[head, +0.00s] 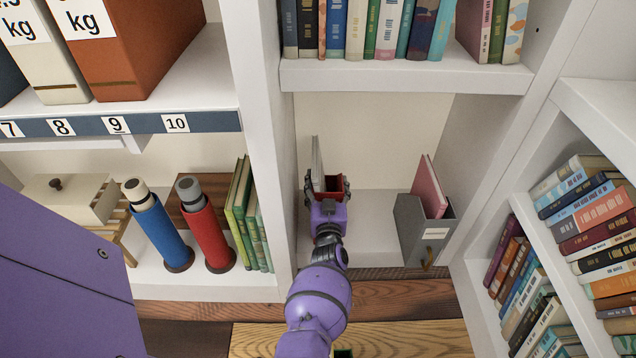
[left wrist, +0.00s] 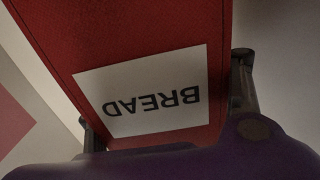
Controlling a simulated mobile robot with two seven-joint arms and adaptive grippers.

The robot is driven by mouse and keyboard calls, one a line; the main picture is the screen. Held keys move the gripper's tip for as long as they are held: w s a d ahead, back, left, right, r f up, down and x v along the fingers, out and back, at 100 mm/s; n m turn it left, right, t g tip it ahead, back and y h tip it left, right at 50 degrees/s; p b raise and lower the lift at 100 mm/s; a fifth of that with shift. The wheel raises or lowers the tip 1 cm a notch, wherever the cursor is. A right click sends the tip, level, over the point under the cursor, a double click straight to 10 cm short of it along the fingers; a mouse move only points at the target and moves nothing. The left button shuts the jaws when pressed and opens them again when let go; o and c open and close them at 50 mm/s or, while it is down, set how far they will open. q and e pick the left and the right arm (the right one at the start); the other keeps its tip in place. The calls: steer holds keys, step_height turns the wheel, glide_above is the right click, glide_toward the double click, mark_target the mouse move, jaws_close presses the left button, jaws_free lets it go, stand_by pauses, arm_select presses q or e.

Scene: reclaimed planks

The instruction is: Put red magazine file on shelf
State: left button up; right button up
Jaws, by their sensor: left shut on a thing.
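The red magazine file (head: 334,184) is mostly hidden behind my left gripper (head: 327,187) in the head view. It is in the middle lower compartment of the white shelf (head: 375,228), left of a grey magazine file. A thin pale item (head: 317,158) stands up from it or just behind it. In the left wrist view the red file (left wrist: 130,35) fills the middle, with a white label reading BREAD upside down. My left gripper's fingers (left wrist: 166,100) are at both sides of the file, shut on it. I cannot tell whether the file touches the shelf board. My right gripper is out of view.
A grey magazine file (head: 421,228) with a pink folder stands at the compartment's right. Left of the divider stand blue (head: 155,228) and red (head: 207,230) cylinders and green books (head: 246,215). Packed books (head: 375,28) line the board above. Floor between the held file and grey file is free.

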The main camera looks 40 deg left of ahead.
arm_select(q)
steer(key=o, duration=1.6)
steer(key=shift+c, duration=0.2)
steer(key=o, duration=0.6)
steer(key=shift+r, duration=0.1)
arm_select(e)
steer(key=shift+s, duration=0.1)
arm_select(q)
steer(key=shift+s, duration=0.1)
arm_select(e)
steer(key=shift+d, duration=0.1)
